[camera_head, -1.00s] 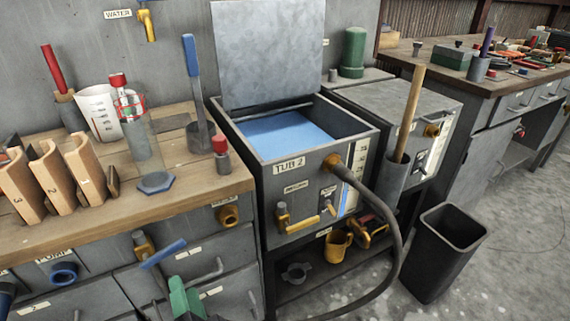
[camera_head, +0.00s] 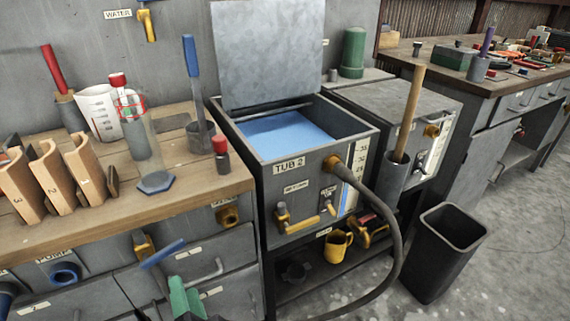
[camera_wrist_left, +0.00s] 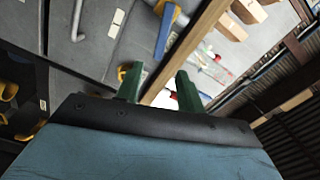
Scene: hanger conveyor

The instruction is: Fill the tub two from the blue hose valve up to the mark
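The grey tub labelled TUB 2 (camera_head: 262,190) stands open at the centre of the head view, with blue water (camera_head: 285,136) inside. Its level scale (camera_head: 358,178) is on the front right; which line is the mark I cannot tell. A dark hose (camera_head: 395,235) runs from a brass fitting on its front and curves down. A valve with a blue handle (camera_head: 164,253) is on the bench front, left of the tub; the handle also shows in the left wrist view (camera_wrist_left: 165,32). My left gripper (camera_head: 184,296) is just below the blue handle, its green fingers (camera_wrist_left: 159,82) apart and empty. My right gripper is out of view.
A yellow-handled valve (camera_head: 303,224) is on the tub's front. A yellow mug (camera_head: 337,246) sits on the shelf below. A black bin (camera_head: 445,250) stands on the floor at right. The bench (camera_head: 200,188) holds a jug, cylinder and wooden blocks. Floor at far right is clear.

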